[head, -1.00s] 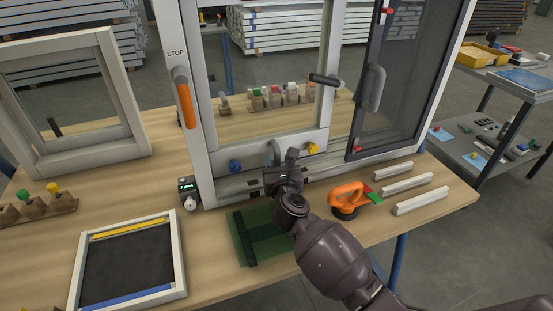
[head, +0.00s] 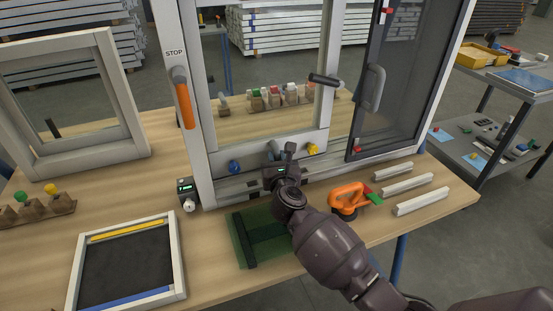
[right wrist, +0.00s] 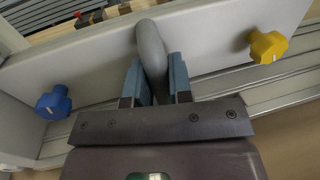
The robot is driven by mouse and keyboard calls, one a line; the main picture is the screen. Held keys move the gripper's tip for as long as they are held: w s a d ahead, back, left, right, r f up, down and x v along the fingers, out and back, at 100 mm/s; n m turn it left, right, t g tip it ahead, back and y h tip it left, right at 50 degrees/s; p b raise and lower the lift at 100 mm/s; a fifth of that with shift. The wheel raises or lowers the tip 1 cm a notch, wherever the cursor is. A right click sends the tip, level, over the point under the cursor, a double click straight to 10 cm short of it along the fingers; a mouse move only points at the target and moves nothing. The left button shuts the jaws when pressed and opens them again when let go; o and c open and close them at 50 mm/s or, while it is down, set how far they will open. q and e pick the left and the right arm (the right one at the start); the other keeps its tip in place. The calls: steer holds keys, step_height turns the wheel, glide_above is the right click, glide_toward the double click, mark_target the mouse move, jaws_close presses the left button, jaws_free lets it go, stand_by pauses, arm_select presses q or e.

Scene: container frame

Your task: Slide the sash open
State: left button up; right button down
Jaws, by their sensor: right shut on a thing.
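The sash is a light grey frame with a clear pane; its bottom rail (head: 215,150) stands in the large upright frame (head: 196,110). A blue knob (head: 234,166) and a yellow knob (head: 312,149) sit on the bottom rail, either side of my right gripper (head: 281,160). In the right wrist view, my right gripper (right wrist: 154,82) is shut on a curved grey pull handle (right wrist: 151,45) on the rail, with one blue-grey finger on each side. The blue knob (right wrist: 54,102) is left and the yellow knob (right wrist: 267,46) right. My left gripper is out of view.
The left post has an orange handle (head: 184,105) under a STOP label. A dark mesh panel (head: 400,90) fills the right side. A green mat (head: 262,238), an orange suction lifter (head: 348,197), white bars (head: 408,184) and a small framed panel (head: 128,262) lie on the bench.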

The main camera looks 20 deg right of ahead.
steer(key=shift+d+r+p, duration=0.1)
steer(key=shift+d+p, duration=0.45)
steer(key=shift+d, duration=1.65)
steer(key=shift+a, duration=0.2)
steer(key=c, duration=1.1)
jaws_free()
steer(key=shift+o, duration=0.2)
steer(key=shift+s, duration=0.25)
steer(key=s, duration=0.3)
steer(key=s+a+p, duration=0.1)
steer(key=s, duration=0.6)
steer(key=shift+a, duration=0.4)
